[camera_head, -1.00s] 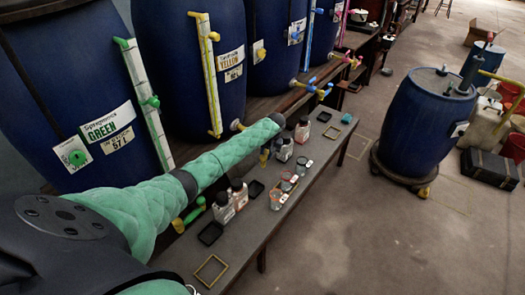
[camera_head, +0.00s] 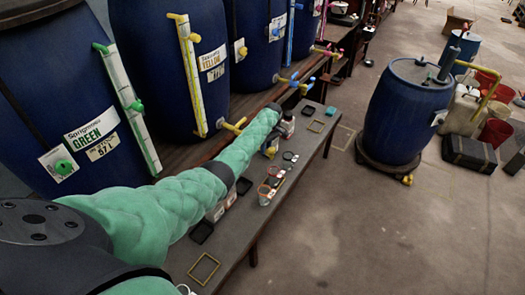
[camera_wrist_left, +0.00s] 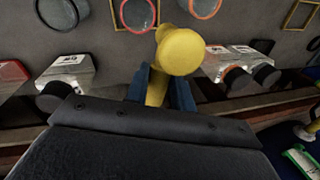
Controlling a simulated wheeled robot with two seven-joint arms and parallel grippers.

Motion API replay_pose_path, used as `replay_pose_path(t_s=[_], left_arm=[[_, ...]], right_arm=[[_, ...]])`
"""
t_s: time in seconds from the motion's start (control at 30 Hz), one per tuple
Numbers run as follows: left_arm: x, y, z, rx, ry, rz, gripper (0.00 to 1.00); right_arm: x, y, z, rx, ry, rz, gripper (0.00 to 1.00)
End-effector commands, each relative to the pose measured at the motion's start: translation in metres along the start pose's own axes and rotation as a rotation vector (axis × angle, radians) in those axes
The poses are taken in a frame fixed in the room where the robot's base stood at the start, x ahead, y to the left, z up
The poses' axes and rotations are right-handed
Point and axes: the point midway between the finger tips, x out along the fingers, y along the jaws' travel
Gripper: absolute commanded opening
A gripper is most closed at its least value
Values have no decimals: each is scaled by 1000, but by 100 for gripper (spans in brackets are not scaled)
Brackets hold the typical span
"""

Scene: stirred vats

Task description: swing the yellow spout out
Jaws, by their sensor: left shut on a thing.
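The yellow spout (camera_wrist_left: 178,55) shows in the left wrist view with its round end toward the camera. My left gripper (camera_wrist_left: 164,90) is shut on it, one dark jaw on either side. In the head view the gripper (camera_head: 270,148) hangs below the end of my green-sleeved arm, over the bench edge area; the held part is mostly hidden there. The yellow vat (camera_head: 183,70) stands behind the arm, with a yellow tap fitting (camera_head: 233,126) low on its front. My right gripper is not in view.
A dark bench (camera_head: 232,262) below carries jars, small trays and rings, including a yellow square frame (camera_head: 204,268). The green vat (camera_head: 55,110) stands at left. A separate blue drum (camera_head: 402,115) stands on the floor at right, with open floor between.

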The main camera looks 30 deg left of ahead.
Motion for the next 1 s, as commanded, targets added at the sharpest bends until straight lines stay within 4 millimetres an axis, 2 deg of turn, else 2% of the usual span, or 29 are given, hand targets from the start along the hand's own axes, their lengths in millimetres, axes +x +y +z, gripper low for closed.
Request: replay_pose_path(t_s=[0.4,0.73,0.97,1.0], left_arm=[[-5,16,-4,-196,-37,3,0],[-7,18,-5,-228,-42,5,0],[-8,18,-5,-227,-42,7,0],[-8,18,-5,-227,-42,7,26]], right_arm=[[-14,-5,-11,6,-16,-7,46],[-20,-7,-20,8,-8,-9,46],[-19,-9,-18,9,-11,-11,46],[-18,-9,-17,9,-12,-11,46]])
